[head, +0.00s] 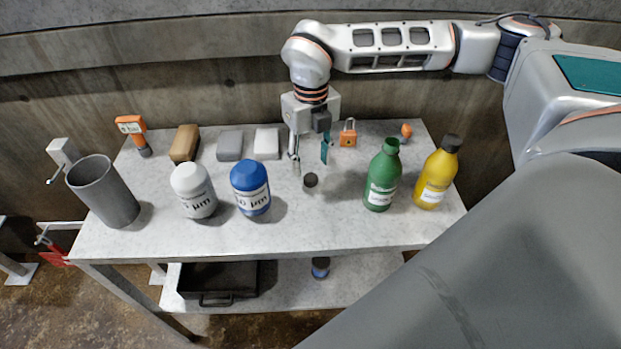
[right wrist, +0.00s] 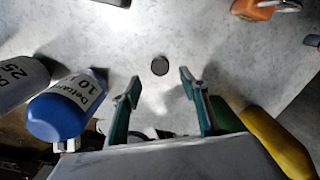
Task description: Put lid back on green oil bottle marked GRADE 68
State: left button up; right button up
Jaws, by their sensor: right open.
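The green oil bottle (head: 381,180) stands upright at the right of the table, its green neck showing no dark lid. Its label is too small to read surely. A small dark round lid (head: 311,180) lies on the table left of the bottle; it also shows in the right wrist view (right wrist: 160,66). My right gripper (head: 310,157) points down above the table near the lid, open and empty. In the right wrist view the lid appears just beyond the gap between the fingertips (right wrist: 160,84). My left gripper is not in view.
A yellow bottle (head: 437,178) with a dark cap stands right of the green one. A blue jar (head: 250,188) and white jar (head: 193,191) stand left of the lid. An orange padlock (head: 348,133) lies behind. The tabletop around the lid is clear.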

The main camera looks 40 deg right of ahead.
aim_at(310, 178)
notch_tip(310, 178, down, 5)
jog(key=shift+w+f+b, duration=0.15)
jog(key=shift+b, duration=0.3)
jog(key=shift+c, duration=0.4)
jog(key=c, duration=0.7)
